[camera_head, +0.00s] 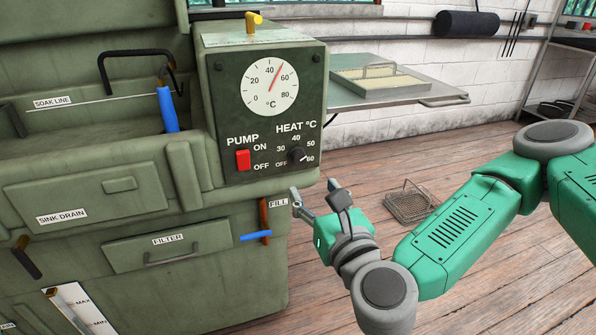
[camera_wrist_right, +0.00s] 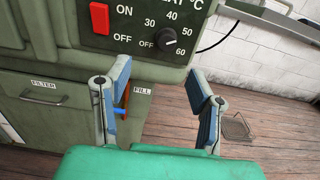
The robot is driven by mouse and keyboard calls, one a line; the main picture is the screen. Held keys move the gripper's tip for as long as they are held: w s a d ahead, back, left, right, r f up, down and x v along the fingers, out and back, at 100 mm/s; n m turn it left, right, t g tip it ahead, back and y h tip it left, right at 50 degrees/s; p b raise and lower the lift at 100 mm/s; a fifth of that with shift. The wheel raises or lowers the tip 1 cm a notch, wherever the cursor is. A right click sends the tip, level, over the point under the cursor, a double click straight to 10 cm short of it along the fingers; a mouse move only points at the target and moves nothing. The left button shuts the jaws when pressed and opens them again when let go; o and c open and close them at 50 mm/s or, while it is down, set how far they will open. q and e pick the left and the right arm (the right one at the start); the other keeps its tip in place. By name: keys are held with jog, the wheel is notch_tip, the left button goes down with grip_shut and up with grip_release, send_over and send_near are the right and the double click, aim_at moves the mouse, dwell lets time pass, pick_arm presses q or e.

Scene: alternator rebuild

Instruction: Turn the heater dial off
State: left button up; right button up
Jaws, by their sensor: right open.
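The heater dial (camera_head: 296,155) is a small black knob on the dark panel, under the HEAT °C label and ringed by OFF, 30, 40, 50 and 60. Its pale mark appears to point to the lower right, near 60. The dial also shows in the right wrist view (camera_wrist_right: 168,36), above and between the fingers. My right gripper (camera_head: 316,190) is open and empty, below and a little right of the dial, not touching it. Its two fingers frame the panel's lower edge in the right wrist view (camera_wrist_right: 159,72). My left gripper is not in view.
A red pump switch (camera_head: 243,160) sits left of the dial. Above is a round temperature gauge (camera_head: 270,86) with a red needle. A blue-handled FILL valve (camera_head: 256,236) is below the panel. A wire basket (camera_head: 411,203) stands on the floor. A metal shelf (camera_head: 355,97) extends right.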

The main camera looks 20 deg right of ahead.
aim_at(302, 161)
jog(key=w, duration=0.3)
jog(key=w+d+b, duration=0.1)
jog(key=w, duration=0.5)
jog(key=shift+w+d+f+b, duration=0.25)
jog(key=shift+w+f+b, duration=0.05)
jog(key=shift+w+b, duration=0.1)
jog(key=shift+w+a+r, duration=0.1)
jog(key=shift+w+a, duration=0.15)
jog(key=shift+w+a+r, duration=0.1)
jog(key=shift+w+a, duration=0.1)
jog(key=shift+a, duration=0.25)
jog(key=shift+d, duration=0.15)
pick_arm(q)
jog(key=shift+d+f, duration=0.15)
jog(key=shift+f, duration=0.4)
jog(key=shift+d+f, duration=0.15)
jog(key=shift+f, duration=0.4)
pick_arm(e)
jog(key=shift+d, duration=0.3)
grip_shut()
